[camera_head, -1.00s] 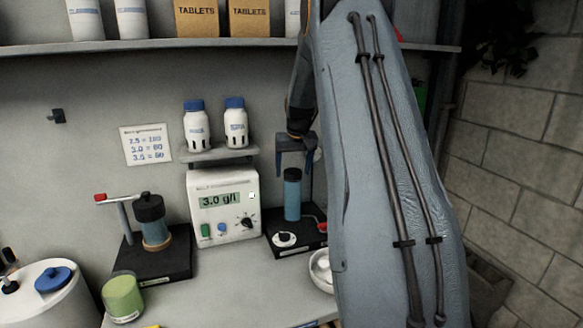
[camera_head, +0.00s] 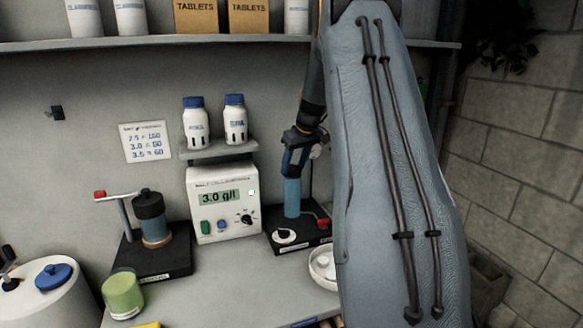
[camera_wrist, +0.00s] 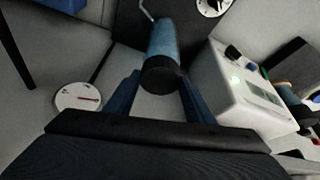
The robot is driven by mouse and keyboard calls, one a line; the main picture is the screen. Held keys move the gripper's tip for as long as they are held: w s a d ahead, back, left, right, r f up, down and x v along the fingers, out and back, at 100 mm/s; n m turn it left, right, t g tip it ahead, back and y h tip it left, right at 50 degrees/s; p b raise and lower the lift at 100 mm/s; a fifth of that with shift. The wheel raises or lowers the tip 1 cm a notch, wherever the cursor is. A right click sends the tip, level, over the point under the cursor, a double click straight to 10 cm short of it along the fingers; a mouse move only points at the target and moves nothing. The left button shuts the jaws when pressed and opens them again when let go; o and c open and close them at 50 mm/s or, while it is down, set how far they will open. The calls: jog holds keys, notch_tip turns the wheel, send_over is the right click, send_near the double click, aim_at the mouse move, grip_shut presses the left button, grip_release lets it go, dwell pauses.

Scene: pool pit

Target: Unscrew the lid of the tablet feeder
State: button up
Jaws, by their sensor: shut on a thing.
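A blue cylinder (camera_head: 291,198) stands upright on a black base right of the white meter. Its dark round lid (camera_wrist: 160,77) shows in the wrist view, with the blue body (camera_wrist: 164,41) beyond it. I take this cylinder to be the tablet feeder; no label on it is readable. My gripper (camera_head: 294,170) is over its top from above, and its jaws are shut on the lid. In the wrist view my two dark blue fingers flank the lid.
A white meter (camera_head: 223,222) reading 3.0 g/l stands close left of the cylinder. A red-tipped lever (camera_head: 323,220) and a white dial (camera_head: 284,236) sit on the same base. A white dish (camera_head: 322,262) lies in front. Another black-lidded jar (camera_head: 154,231) stands at left.

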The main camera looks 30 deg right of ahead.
aim_at(294, 168)
jog(key=shift+w+n, duration=0.1)
jog(key=shift+n, duration=0.3)
jog(key=shift+r+p, duration=1.15)
jog(key=shift+r, duration=1.15)
